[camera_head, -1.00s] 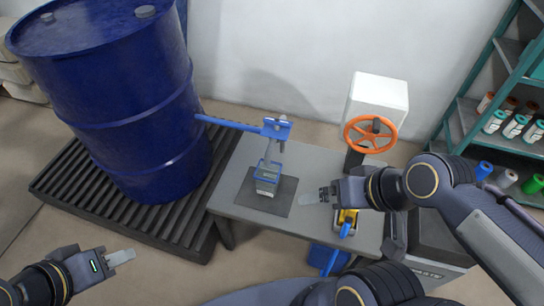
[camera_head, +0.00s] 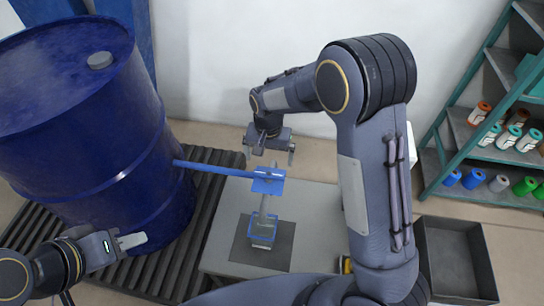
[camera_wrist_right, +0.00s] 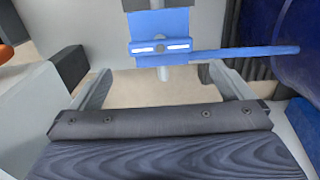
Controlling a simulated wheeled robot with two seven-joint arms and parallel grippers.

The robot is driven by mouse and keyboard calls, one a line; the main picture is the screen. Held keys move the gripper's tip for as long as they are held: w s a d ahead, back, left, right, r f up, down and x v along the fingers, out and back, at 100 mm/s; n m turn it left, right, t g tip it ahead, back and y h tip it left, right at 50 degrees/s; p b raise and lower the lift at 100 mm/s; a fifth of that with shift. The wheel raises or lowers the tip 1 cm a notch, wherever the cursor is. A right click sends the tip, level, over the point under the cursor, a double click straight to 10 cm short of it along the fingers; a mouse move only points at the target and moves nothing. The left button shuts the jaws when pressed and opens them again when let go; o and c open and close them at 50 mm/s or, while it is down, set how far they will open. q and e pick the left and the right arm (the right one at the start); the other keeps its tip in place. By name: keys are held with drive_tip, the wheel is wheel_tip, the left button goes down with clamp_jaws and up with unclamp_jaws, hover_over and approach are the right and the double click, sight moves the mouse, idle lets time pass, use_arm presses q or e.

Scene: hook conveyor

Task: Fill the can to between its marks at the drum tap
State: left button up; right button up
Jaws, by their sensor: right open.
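The blue drum (camera_head: 85,130) stands at the left, with a blue pipe (camera_head: 215,168) running right to the blue tap block (camera_head: 268,181). The tap block also shows in the right wrist view (camera_wrist_right: 160,28), between and beyond my fingers. A small grey can with blue edging (camera_head: 262,232) stands below the spout on a dark mat (camera_head: 280,250). Its marks and fill level are too small to read. My right gripper (camera_head: 269,153) is open and empty, just behind the tap. My left gripper (camera_head: 135,240) is beside the drum, its jaw opening unclear.
The grey table (camera_head: 225,245) carries the mat. My right arm hides much of its right side and most of the white box (camera_head: 411,145). A teal shelf (camera_head: 470,150) with bottles and spools stands at the right. A dark open bin (camera_head: 455,255) is below it.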

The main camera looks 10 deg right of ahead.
sight(269, 173)
wheel_tip(269, 173, down, 8)
drive_tip(key=shift+w+p, duration=0.1)
drive_tip(key=shift+p, duration=0.2)
drive_tip(key=c, duration=0.7)
